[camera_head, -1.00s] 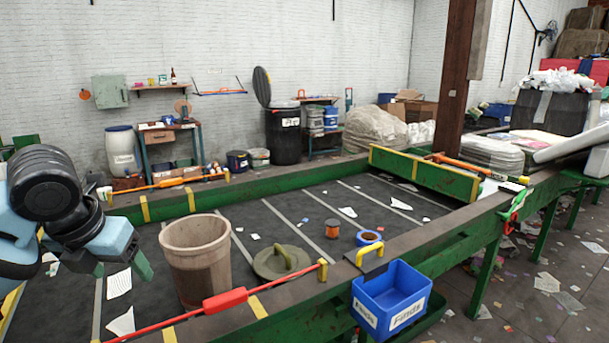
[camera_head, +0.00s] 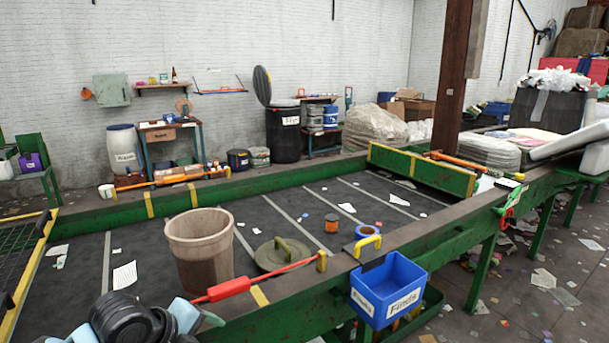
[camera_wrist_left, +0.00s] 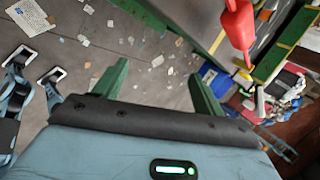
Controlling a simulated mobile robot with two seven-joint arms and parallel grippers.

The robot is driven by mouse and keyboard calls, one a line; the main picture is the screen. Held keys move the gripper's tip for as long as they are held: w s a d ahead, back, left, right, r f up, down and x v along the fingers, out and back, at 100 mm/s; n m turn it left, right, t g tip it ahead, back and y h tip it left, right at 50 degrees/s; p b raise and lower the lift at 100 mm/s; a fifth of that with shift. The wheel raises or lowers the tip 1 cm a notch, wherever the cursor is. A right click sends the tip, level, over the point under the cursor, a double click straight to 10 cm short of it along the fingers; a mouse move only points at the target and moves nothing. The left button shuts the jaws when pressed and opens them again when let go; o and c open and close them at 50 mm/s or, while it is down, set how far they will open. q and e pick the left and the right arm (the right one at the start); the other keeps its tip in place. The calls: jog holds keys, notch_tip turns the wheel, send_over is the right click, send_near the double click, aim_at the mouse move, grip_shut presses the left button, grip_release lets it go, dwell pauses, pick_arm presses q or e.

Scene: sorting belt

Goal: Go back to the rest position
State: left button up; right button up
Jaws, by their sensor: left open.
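My left gripper is low at the bottom left of the head view, where a green finger (camera_head: 212,318) shows beside the blue wrist, near the belt's front edge. In the left wrist view my left gripper (camera_wrist_left: 158,86) is open, with its two green fingers wide apart and nothing between them. Behind the fingers lies the concrete floor with paper scraps. My right gripper is in neither view.
On the dark belt (camera_head: 75,290) stand a brown bin (camera_head: 200,250), a green lid (camera_head: 283,254), an orange-brown jar (camera_head: 331,223) and a blue tape roll (camera_head: 368,233). A red-handled bar (camera_head: 228,290) lies along the front rail. A blue "Finds" box (camera_head: 390,288) hangs at the front.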

pick_arm(q)
jog(key=s+d+f+n+t, duration=0.1)
jog(key=s+f+n, duration=0.45)
jog(key=f, duration=0.35)
jog(key=s+d+f+n+t, duration=0.1)
jog(key=s+d+f+n, duration=0.1)
jog(key=s+f+n, duration=0.4)
jog(key=s+a+f+n+y, duration=0.1)
jog(key=s+a+f+n, duration=0.1)
jog(key=s+f+n, duration=0.4)
jog(key=s+a+f+n+t+y, duration=0.1)
jog(key=s+f+n, duration=0.4)
jog(key=s, duration=0.5)
jog(key=shift+a+f+n, duration=0.35)
jog(key=shift+a+n, duration=0.1)
